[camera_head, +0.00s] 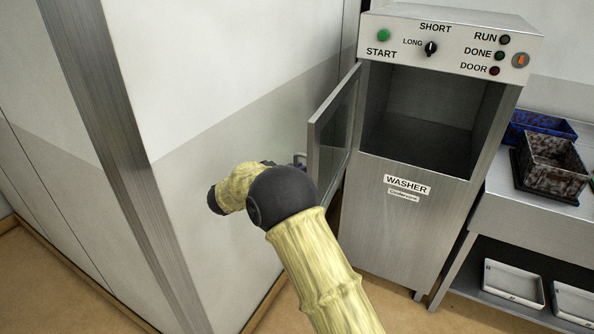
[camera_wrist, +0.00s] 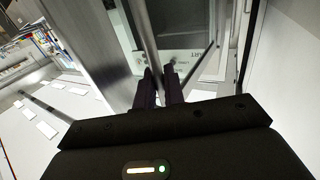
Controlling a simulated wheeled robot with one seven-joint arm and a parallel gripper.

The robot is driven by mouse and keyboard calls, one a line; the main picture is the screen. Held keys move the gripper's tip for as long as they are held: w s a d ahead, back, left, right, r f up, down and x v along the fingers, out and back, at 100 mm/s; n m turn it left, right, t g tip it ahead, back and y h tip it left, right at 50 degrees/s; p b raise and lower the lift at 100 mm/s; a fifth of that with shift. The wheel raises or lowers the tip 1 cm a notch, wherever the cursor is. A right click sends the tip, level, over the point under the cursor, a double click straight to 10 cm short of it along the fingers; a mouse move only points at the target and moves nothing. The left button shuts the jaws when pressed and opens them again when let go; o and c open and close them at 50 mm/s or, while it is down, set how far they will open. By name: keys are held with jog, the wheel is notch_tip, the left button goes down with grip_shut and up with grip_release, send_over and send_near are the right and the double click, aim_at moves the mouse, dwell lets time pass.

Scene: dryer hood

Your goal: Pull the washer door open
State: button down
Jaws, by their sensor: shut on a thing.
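The washer (camera_head: 410,222) is a grey metal cabinet with a control panel on top. Its door (camera_head: 336,130), a metal frame with a glass pane, stands swung open to the left, and the dark, empty-looking chamber (camera_head: 422,118) shows. My gripper (camera_head: 300,160) is at the door's outer side, mostly hidden behind my wrist in the head view. In the wrist view my gripper (camera_wrist: 159,76) is shut on the bar-shaped door handle (camera_wrist: 147,40), with a finger on each side of it.
A pale wall panel (camera_head: 215,120) stands close to the left of my arm and the door. A steel table (camera_head: 530,215) at right holds a blue crate (camera_head: 540,126) and a brown-speckled crate (camera_head: 552,165). White trays (camera_head: 513,283) lie on its lower shelf.

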jog(key=shift+r, duration=0.15)
jog(key=c, duration=1.6)
grip_release()
jog(key=shift+d, duration=0.1)
jog(key=b+v, duration=0.3)
jog(key=v, duration=1.4)
jog(key=shift+a, duration=0.3)
